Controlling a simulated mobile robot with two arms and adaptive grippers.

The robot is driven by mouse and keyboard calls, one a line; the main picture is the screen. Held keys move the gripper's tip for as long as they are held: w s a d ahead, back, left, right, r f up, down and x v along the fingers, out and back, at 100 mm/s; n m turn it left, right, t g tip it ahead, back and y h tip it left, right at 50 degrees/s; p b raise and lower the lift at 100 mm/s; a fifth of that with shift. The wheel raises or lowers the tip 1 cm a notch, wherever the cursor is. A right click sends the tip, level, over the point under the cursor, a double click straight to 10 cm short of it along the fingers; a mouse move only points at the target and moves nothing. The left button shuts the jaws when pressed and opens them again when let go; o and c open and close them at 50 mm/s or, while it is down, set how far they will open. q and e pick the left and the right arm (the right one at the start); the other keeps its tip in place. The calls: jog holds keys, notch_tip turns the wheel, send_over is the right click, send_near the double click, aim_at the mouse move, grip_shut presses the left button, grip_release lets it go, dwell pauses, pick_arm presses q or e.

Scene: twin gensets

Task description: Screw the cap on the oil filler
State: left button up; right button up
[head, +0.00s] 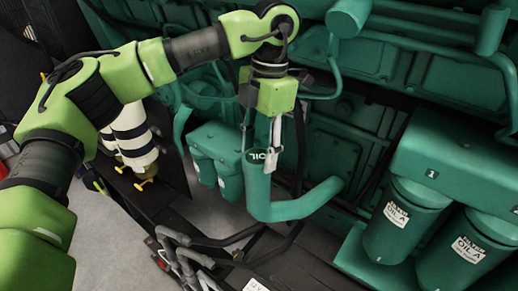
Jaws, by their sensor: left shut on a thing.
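The green oil filler (258,190) is a bent pipe, with its upright neck near the middle of the head view and its lower arm running right to the engine. The white letters OIL show at the top of the neck. My right gripper is out of view.
Green filter canisters (400,222) marked OIL A hang at the right under a housing. Smaller green canisters (229,180) stand just left of the filler. White cylinders with yellow valves (133,135) are farther left. Grey pipes (180,255) lie below. The engine wall is close behind.

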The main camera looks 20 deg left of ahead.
pick_arm(q)
jog(key=m, duration=0.4)
jog(key=shift+d, duration=0.1)
jog(key=o, duration=1.3)
jog(key=shift+c, duration=0.5)
